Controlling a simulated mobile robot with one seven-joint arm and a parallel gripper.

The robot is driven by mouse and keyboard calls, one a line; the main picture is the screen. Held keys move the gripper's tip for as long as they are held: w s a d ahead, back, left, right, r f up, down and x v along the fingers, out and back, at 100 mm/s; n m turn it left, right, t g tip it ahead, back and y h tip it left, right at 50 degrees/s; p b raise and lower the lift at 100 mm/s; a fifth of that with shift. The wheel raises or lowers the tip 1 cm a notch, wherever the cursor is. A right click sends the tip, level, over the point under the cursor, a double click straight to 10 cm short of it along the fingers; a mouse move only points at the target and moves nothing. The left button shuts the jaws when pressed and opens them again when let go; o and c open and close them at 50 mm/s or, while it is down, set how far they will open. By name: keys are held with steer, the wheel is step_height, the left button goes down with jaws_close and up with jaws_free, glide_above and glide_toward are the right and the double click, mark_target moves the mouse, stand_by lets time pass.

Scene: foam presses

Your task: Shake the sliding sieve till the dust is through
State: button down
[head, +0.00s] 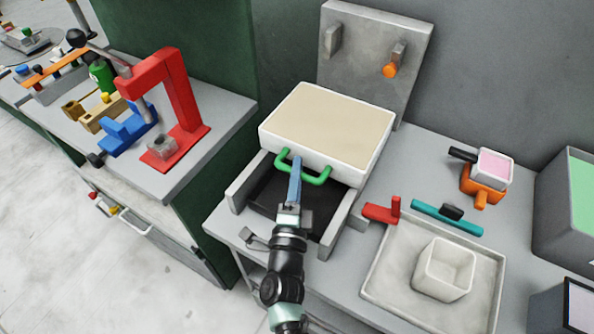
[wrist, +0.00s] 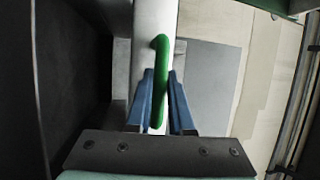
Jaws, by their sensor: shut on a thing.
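The sliding sieve (head: 328,123) is a white-walled box with a flat beige layer showing inside it. It sits toward the back of the grey rails (head: 341,222), over a dark bed (head: 268,200). A green handle (head: 318,181) is on its front wall; the handle also shows in the wrist view (wrist: 161,75). My gripper (head: 297,168) reaches the handle from the front. In the wrist view its blue fingers (wrist: 161,100) stand on both sides of the green bar and are shut on it. Whether dust lies below the sieve cannot be told.
A grey upright panel (head: 360,45) with an orange knob (head: 390,71) stands behind the sieve. At right are a grey tray (head: 390,295) with a white cup (head: 444,270), a red part (head: 382,212) and a teal bar (head: 447,218). A red press (head: 180,100) stands on the left bench.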

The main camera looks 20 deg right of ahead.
stand_by(0.8)
steer(key=s+a+p, duration=0.3)
steer(key=s+a, duration=0.2)
steer(key=a, duration=0.1)
steer(key=shift+a, duration=0.25)
steer(key=c, duration=0.8)
jaws_free()
steer(key=b+v, duration=0.2)
steer(key=v, duration=1.1)
steer(key=shift+f, duration=0.1)
